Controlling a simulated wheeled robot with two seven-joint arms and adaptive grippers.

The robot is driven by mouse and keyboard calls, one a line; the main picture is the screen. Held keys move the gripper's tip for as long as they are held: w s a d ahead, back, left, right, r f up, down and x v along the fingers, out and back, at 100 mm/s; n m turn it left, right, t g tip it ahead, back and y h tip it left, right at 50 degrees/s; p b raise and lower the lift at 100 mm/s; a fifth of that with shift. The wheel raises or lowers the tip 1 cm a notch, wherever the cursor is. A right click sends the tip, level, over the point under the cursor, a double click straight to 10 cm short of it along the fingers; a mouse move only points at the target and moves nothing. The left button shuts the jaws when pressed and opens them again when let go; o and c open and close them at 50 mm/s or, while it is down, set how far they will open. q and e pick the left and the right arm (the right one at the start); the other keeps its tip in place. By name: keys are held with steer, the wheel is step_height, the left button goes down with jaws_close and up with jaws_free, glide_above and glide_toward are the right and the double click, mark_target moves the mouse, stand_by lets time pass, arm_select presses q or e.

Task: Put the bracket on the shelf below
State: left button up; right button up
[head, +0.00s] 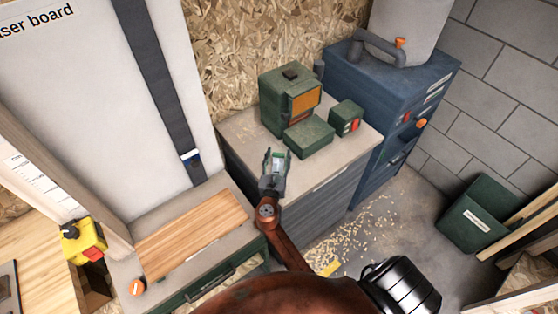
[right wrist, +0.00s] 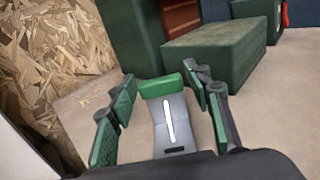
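A grey slotted piece with a green end, apparently the bracket (right wrist: 172,128), lies between the fingers of my right gripper (right wrist: 160,108) in the right wrist view. Gaps show between it and the finger pads on both sides, so the gripper looks open around it. In the head view my right gripper (head: 275,163) is over the front part of the grey-topped cabinet (head: 332,170); the bracket is small and partly hidden there. A lower surface with a wooden board (head: 195,232) lies to the left of the cabinet; I cannot tell whether it is the shelf. My left gripper is not in view.
On the cabinet stand a tall green machine (head: 288,98), a low green block (head: 308,136) and a small green box with red (head: 345,117). A blue drawer cabinet (head: 375,95) stands behind right. A white board (head: 95,100) rises at left. Shavings (head: 355,235) litter the floor.

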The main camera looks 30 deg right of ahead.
steer(key=c, duration=1)
steer(key=shift+c, duration=0.3)
steer(key=shift+r, duration=0.15)
